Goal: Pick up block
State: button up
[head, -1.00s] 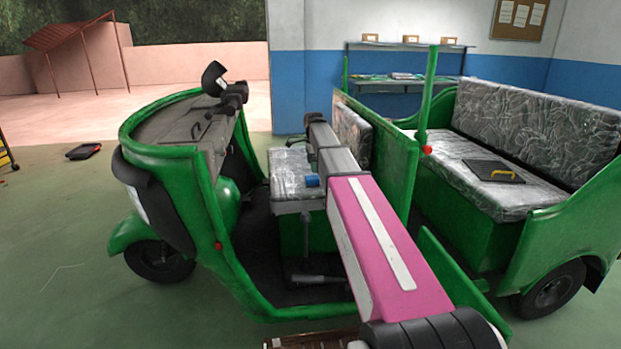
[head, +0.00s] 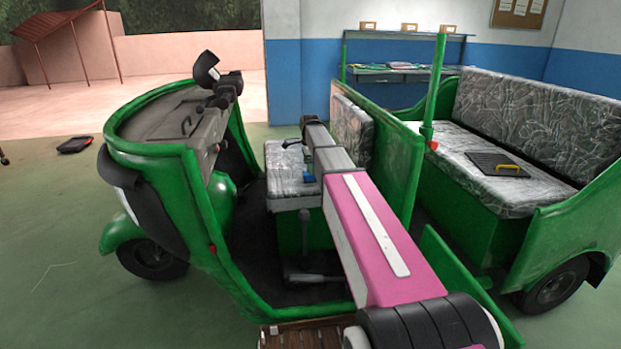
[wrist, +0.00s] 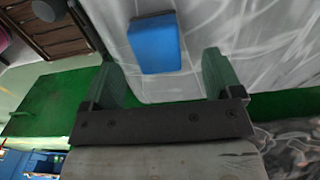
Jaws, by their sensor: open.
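A blue block (wrist: 155,43) lies on the plastic-covered front seat (head: 283,162) of the green rickshaw. In the head view the block (head: 309,177) is a small blue patch close beside my arm, partly covered by it. In the wrist view my gripper (wrist: 160,75) is open and empty. Its two green fingers are spread wide on either side of the block's line, and the block shows just beyond the fingertips, slightly tilted. It is apart from both fingers. In the head view I cannot make out the fingers.
The rickshaw's green partition (head: 390,150) rises right of my arm. The dashboard and handlebar (head: 222,90) stand to the left. A dark board with a yellow handle (head: 497,164) lies on the rear seat. A shelf (head: 405,70) stands behind.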

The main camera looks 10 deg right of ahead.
notch_tip(320, 180, down, 5)
jog(key=shift+s+d+r, duration=0.1)
jog(key=shift+s, duration=0.05)
jog(key=c, duration=1.1)
jog(key=shift+r, duration=0.1)
jog(key=shift+r, duration=0.6)
notch_tip(320, 180, up, 3)
jog(key=shift+f, duration=0.1)
jog(key=s+a+r, duration=0.6)
jog(key=a, duration=0.4)
jog(key=shift+r, duration=0.4)
